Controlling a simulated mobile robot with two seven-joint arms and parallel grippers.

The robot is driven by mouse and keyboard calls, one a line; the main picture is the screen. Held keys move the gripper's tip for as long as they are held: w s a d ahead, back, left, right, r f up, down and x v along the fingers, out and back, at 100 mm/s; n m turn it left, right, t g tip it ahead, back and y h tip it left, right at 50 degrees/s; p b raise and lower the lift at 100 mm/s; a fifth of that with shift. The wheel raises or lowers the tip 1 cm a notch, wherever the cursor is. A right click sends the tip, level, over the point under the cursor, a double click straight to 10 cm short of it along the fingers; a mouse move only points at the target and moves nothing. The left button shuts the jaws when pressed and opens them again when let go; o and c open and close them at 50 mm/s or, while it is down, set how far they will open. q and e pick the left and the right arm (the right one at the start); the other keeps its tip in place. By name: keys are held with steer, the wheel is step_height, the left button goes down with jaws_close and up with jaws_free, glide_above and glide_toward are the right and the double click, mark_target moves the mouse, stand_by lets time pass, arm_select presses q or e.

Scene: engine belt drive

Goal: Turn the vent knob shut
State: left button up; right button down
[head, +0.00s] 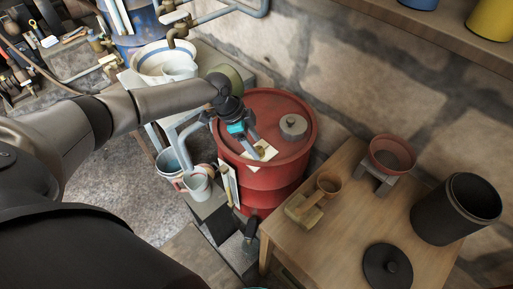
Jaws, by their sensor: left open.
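A red drum (291,101) stands against the stone wall in the middle of the head view. On its lid lies a pale plate (252,157) with a small brass-coloured piece (264,151), which looks like the vent knob. My left gripper (258,152) reaches down over the lid from the left. Its jaws are open at the brass piece and partly hide it. I cannot tell whether the fingers touch it. A round grey cap (293,125) sits on the lid to the right of the gripper. My right gripper is not in view.
Buckets (170,165) and pipes crowd the left side. A shelf (430,22) runs above right.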

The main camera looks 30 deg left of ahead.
arm_select(q)
steer(key=shift+x, duration=0.85)
jaws_close()
